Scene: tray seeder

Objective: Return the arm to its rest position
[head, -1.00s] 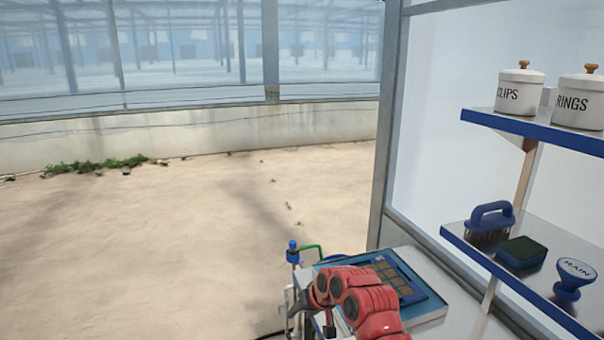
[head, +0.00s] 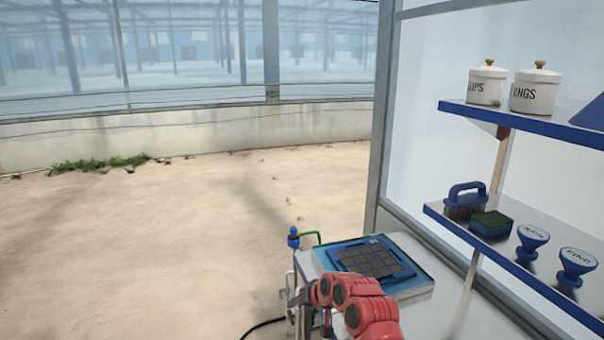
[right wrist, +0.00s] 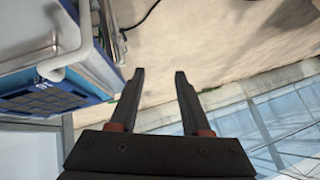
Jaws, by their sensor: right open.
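My right arm, red and jointed, comes up from the bottom of the head view beside the tray seeder. My right gripper (right wrist: 159,72) shows clearly in the right wrist view, its two dark fingers apart with nothing between them. In the head view the arm hides most of it. The blue seed tray (head: 335,262) with dark square cells lies on the bench behind the arm. The tray also shows at the left of the right wrist view (right wrist: 97,99), apart from the fingers. My left gripper is in neither view.
A blue-capped fitting (head: 293,238) with a green hose stands at the bench's left edge. The right shelves hold white jars (head: 535,92), a brush (head: 465,205), a green-topped pad (head: 491,223) and blue stamps (head: 531,242). The sandy floor (head: 150,250) at left is open.

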